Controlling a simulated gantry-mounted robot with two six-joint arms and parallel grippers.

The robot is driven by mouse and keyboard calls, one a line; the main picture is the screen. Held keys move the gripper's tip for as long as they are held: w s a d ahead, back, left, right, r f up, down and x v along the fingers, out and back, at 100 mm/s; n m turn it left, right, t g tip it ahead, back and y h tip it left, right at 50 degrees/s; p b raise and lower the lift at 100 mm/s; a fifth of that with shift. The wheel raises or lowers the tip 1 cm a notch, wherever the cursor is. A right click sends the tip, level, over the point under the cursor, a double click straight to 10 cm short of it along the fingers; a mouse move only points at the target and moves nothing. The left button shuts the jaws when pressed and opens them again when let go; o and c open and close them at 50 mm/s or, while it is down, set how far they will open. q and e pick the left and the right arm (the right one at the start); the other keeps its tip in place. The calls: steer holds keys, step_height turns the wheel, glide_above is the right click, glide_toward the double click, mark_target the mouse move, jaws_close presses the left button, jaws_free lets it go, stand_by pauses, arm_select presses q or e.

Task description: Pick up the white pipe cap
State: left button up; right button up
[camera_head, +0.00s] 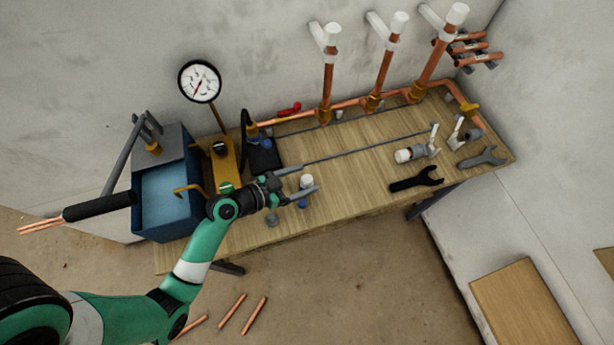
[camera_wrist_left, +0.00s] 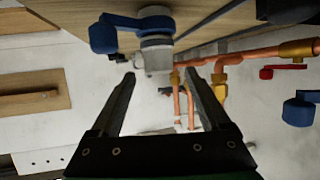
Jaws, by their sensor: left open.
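A small white pipe cap (camera_head: 306,182) stands near the front edge of the wooden workbench (camera_head: 352,165) in the head view. My left gripper (camera_head: 308,178) is open, with its two fingers on either side of the cap; I cannot tell whether they touch it. In the left wrist view my left gripper (camera_wrist_left: 160,78) shows spread fingers. A pale grey-white piece (camera_wrist_left: 156,52) with blue parts is beyond the fingertips there; I cannot tell whether it is the cap. My right gripper is not in view.
A blue tank (camera_head: 165,198) with a lever and a pressure gauge (camera_head: 200,82) stand left. Copper pipes (camera_head: 383,70) with white tops rise at the back. A black wrench (camera_head: 416,180), grey wrench (camera_head: 482,157) and white-grey valve (camera_head: 409,154) lie right. Small blue and grey pieces lie near the gripper.

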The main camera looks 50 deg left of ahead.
mark_target(309, 179)
arm_select(q)
steer(key=shift+w+f, duration=0.2)
steer(key=shift+f, duration=0.1)
steer(key=b+x, duration=0.1)
steer(key=x, duration=0.3)
steer(key=shift+w+d+f, duration=0.1)
steer(key=shift+w+f, duration=0.15)
steer(key=shift+f, duration=0.1)
jaws_close()
